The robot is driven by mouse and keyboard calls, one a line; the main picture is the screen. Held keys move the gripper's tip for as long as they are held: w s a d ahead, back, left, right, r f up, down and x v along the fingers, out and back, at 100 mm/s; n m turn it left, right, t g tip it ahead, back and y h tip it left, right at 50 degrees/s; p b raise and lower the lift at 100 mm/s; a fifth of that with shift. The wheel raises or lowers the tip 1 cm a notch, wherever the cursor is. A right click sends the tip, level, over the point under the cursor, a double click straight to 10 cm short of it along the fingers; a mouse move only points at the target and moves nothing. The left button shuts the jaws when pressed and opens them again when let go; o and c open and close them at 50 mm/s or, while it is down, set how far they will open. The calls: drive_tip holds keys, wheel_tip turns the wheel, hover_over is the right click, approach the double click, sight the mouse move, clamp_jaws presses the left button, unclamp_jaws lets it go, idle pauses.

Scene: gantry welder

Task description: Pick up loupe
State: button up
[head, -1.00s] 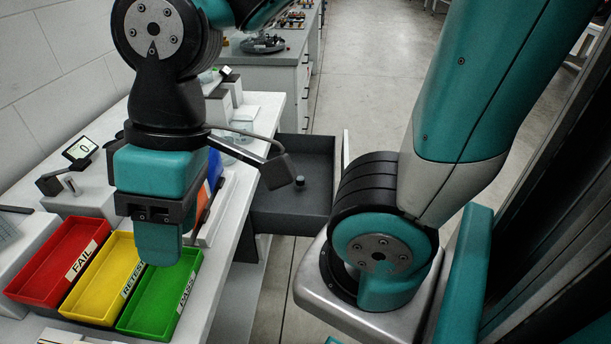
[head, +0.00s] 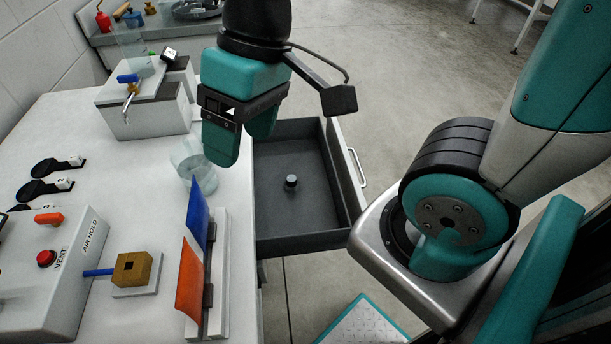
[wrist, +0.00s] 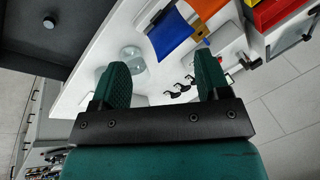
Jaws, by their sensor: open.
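A small dark round piece with a lighter top, which looks like the loupe (head: 291,183), stands on the floor of an open grey drawer (head: 318,213). It also shows at the upper left of the wrist view (wrist: 49,21). My gripper (head: 242,146) is open and empty, with its two teal fingers apart. It hangs above the bench edge, to the left of the drawer and higher than the loupe. In the wrist view the fingers (wrist: 161,74) point over the white bench top, and the loupe lies outside them.
The white bench (head: 150,215) fills the left. A clear glass beaker (head: 193,165) stands near its edge by my gripper. Blue and orange panels (head: 190,280) stand upright nearer. The drawer front with its handle (head: 357,168) bounds the right side.

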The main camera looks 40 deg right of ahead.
drive_tip(key=w+d+f+m+h+b, duration=0.2)
drive_tip(key=w+d+f+m+b, duration=0.8)
drive_tip(key=w+f, duration=0.45)
drive_tip(key=m+h+b, duration=0.2)
drive_tip(key=m+b, duration=0.3)
drive_tip(key=m, duration=0.2)
hover_over(291, 179)
wheel_tip(291, 179, down, 21)
drive_tip(key=shift+f, duration=0.1)
drive_tip(key=shift+w+f+b, duration=0.1)
drive_tip(key=shift+f+b, duration=0.7)
drive_tip(key=shift+f, duration=2.2)
drive_tip(key=c, duration=1.1)
